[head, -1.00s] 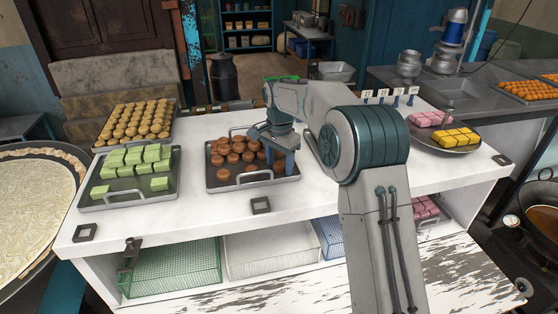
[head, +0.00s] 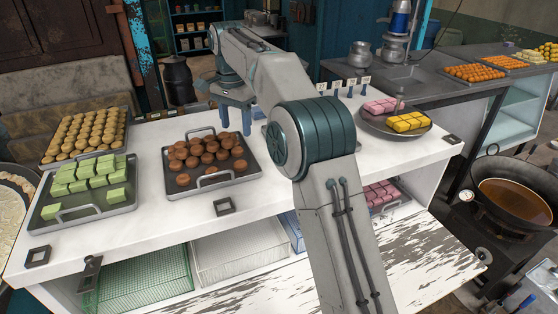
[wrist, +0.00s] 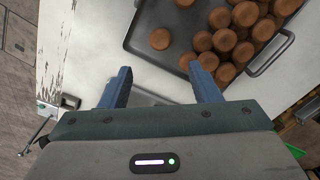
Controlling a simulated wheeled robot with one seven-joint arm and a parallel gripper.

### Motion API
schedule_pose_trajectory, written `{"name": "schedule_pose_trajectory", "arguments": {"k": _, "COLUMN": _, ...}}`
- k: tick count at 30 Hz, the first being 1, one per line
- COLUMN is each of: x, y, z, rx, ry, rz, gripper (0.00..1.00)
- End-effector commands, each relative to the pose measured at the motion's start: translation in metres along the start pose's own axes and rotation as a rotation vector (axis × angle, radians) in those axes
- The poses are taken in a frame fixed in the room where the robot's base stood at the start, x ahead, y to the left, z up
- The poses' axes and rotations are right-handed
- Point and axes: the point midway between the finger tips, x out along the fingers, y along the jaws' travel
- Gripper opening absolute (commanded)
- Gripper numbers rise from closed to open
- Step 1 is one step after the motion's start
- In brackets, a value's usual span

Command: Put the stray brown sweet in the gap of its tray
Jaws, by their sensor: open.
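The brown sweets (head: 205,153) lie piled on a dark tray (head: 243,180) with metal handles, in the middle of the counter. One brown sweet (head: 183,179) sits apart at the tray's front left. In the wrist view another sweet (wrist: 160,39) lies apart near a tray corner, beside the heap. My gripper (head: 236,122) is above the counter behind the tray's right back corner. In the wrist view its blue fingers (wrist: 161,86) are wide apart with nothing between them, just outside the tray edge.
A tray of green sweets (head: 125,205) and a tray of pale round sweets (head: 122,147) stand to the left. A plate of pink and yellow sweets (head: 375,128) stands at the right.

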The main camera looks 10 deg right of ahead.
Motion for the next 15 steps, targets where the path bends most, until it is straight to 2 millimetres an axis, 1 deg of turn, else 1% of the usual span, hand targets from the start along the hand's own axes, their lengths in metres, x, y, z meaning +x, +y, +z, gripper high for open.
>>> {"name": "schedule_pose_trajectory", "arguments": {"k": 4, "x": -0.005, "y": 0.006, "z": 0.000, "rx": -0.013, "ry": 0.006, "rz": -0.006, "gripper": 0.56}}
{"name": "schedule_pose_trajectory", "arguments": {"k": 7, "x": -0.015, "y": 0.021, "z": 0.002, "rx": -0.048, "ry": 0.021, "rz": -0.017, "gripper": 0.56}}
{"name": "schedule_pose_trajectory", "arguments": {"k": 8, "x": -0.019, "y": 0.029, "z": 0.003, "rx": -0.064, "ry": 0.029, "rz": -0.023, "gripper": 0.56}}
{"name": "schedule_pose_trajectory", "arguments": {"k": 11, "x": -0.031, "y": 0.058, "z": 0.008, "rx": -0.126, "ry": 0.055, "rz": -0.041, "gripper": 0.56}}
{"name": "schedule_pose_trajectory", "arguments": {"k": 15, "x": -0.042, "y": 0.105, "z": 0.020, "rx": -0.222, "ry": 0.096, "rz": -0.065, "gripper": 0.56}}
